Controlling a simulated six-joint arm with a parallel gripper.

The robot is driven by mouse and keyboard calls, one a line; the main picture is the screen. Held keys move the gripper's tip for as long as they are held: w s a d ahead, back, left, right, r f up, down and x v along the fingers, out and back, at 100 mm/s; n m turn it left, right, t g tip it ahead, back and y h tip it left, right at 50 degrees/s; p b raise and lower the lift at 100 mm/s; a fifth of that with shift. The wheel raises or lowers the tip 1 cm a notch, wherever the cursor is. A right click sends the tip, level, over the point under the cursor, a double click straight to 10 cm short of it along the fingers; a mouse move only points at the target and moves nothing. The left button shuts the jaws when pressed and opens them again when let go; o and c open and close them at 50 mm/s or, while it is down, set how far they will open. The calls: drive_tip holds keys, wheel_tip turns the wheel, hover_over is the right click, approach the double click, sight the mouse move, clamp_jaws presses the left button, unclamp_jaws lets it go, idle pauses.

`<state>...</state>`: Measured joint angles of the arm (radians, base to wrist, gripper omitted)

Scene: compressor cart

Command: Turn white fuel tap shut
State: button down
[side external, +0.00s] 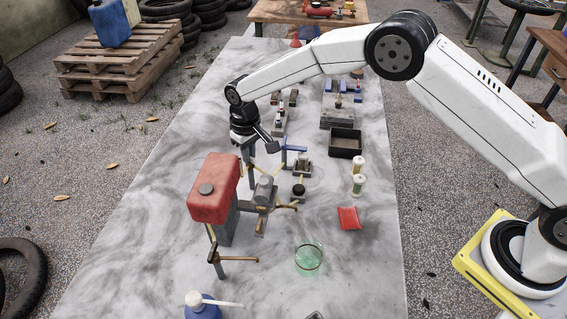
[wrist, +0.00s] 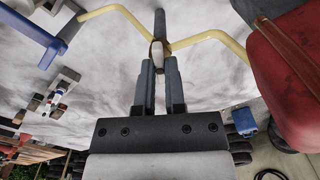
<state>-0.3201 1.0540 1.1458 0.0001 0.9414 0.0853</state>
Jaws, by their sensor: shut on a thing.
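In the wrist view the two fingers of my gripper (wrist: 158,66) are closed around a small white piece, the white fuel tap (wrist: 157,50). It sits on a brownish fitting where two yellow pipe runs (wrist: 205,38) meet, in front of a dark grey post (wrist: 160,22). The tap's exact angle is hard to tell because the fingers cover part of it. In the side external view my gripper (side external: 250,152) points down just behind and right of the red tank (side external: 213,187). The tap itself is hidden there.
The red tank is close on the right in the wrist view (wrist: 285,75). A blue lever (wrist: 35,35) is at the left. Toward the front stand a brown-handled valve (side external: 232,258) and a green glass dish (side external: 309,259). A black tray (side external: 345,143) lies to the right.

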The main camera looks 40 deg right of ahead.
drive_tip(key=shift+m, duration=0.3)
drive_tip(key=m, duration=1.1)
drive_tip(key=shift+w, duration=0.1)
idle(0.3)
drive_tip(key=c, duration=0.7)
unclamp_jaws()
drive_tip(key=shift+r, duration=3.95)
